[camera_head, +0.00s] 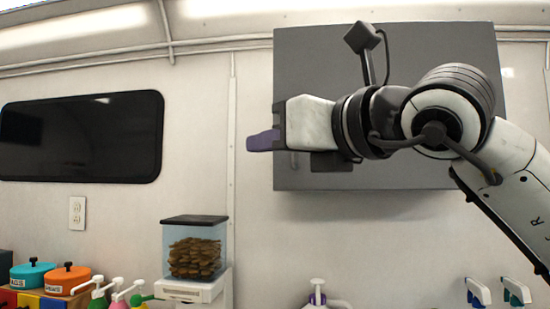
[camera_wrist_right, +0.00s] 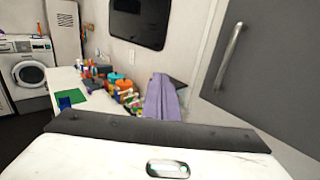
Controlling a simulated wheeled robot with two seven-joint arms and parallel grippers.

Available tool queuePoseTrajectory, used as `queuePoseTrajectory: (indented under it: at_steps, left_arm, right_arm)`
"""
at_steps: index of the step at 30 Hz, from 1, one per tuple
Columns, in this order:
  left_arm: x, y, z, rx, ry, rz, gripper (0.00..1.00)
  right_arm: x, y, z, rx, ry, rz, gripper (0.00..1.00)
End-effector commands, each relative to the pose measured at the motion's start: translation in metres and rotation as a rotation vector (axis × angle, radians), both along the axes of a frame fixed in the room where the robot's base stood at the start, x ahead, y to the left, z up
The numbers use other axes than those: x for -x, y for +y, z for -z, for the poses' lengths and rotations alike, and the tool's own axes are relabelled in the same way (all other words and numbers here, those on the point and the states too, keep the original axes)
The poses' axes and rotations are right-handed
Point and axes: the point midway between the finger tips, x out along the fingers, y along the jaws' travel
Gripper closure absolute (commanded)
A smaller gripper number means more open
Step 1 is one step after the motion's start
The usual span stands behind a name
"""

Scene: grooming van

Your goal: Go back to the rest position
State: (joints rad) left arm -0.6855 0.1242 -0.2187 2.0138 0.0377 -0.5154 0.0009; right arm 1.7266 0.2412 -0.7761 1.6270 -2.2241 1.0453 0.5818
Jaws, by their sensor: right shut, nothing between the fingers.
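My right gripper (camera_head: 263,141) is raised in front of the grey wall cabinet (camera_head: 390,60) in the head view, pointing left. Its purple fingers are together, with nothing between them. In the right wrist view the purple fingers (camera_wrist_right: 162,98) also show together past the dark edge of the gripper body. My right arm comes in from the right edge. My left gripper shows in neither view.
A treat dispenser (camera_head: 195,258), an orange pot (camera_head: 67,279), a teal pot (camera_head: 33,275) and pump bottles stand along the bottom. A dark window (camera_head: 82,137) is on the wall. The wrist view shows a washing machine (camera_wrist_right: 29,70) and the cabinet handle (camera_wrist_right: 229,56).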

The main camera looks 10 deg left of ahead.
Motion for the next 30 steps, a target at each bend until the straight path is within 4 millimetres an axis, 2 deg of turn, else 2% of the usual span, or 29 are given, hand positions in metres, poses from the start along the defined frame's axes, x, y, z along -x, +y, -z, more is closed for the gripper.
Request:
queuePoseTrajectory:
  at_steps: [4, 8, 11, 14, 17, 21, 26, 30]
  left_arm:
    - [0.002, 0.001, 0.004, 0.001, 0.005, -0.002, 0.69]
    - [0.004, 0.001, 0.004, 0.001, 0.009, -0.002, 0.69]
    - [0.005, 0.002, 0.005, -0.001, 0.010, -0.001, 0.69]
    - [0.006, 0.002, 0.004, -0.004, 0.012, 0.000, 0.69]
    - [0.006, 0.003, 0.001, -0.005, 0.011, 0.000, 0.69]
    - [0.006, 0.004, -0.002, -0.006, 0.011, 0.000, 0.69]
    - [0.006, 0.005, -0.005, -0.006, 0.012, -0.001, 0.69]
    - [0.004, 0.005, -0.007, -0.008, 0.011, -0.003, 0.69]
  right_arm:
    - [0.009, 0.000, 0.000, -0.001, -0.001, 0.000, 1.00]
    - [0.010, 0.000, 0.000, -0.001, 0.001, 0.000, 1.00]
    - [0.009, 0.003, 0.007, -0.007, 0.020, -0.021, 1.00]
    - [0.008, 0.014, 0.033, -0.038, 0.093, -0.104, 1.00]
    - [0.012, 0.030, 0.073, -0.121, 0.226, -0.251, 1.00]
    - [0.025, 0.041, 0.121, -0.340, 0.446, -0.471, 1.00]
    - [0.028, 0.026, 0.158, -0.681, 0.683, -0.631, 1.00]
    - [0.012, -0.007, 0.195, -1.031, 0.875, -0.669, 1.00]
